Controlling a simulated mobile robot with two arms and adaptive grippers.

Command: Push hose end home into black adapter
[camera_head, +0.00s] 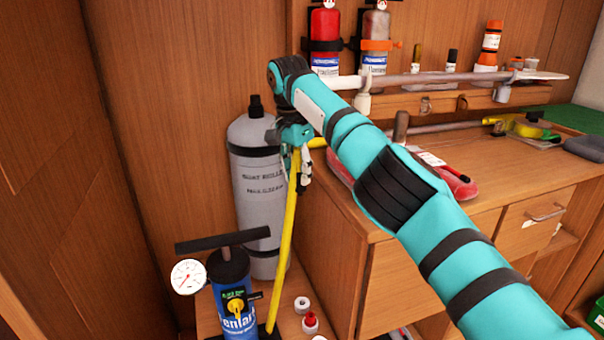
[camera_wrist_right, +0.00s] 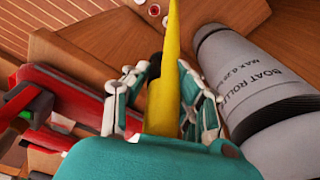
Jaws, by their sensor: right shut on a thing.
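The yellow hose (camera_head: 289,235) rises from beside the blue pump to my right gripper (camera_head: 303,170). The gripper is beside the grey cylinder's upper part, at the left end of the wooden cabinet. In the right wrist view, the fingers (camera_wrist_right: 163,103) are shut around the yellow hose (camera_wrist_right: 172,50), one finger on each side. A small dark part shows behind the hose there; I cannot tell whether it is the black adapter. A short yellow stretch also shows right of the gripper in the head view. The hose end is not clear. My left gripper is not in view.
The grey cylinder (camera_head: 259,190) with a black top stands close left of the gripper. The blue pump (camera_head: 231,290) with a gauge (camera_head: 188,277) stands in front. Small red and white caps (camera_head: 310,322) lie beside it. A red item (camera_head: 457,186) lies on the cabinet top.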

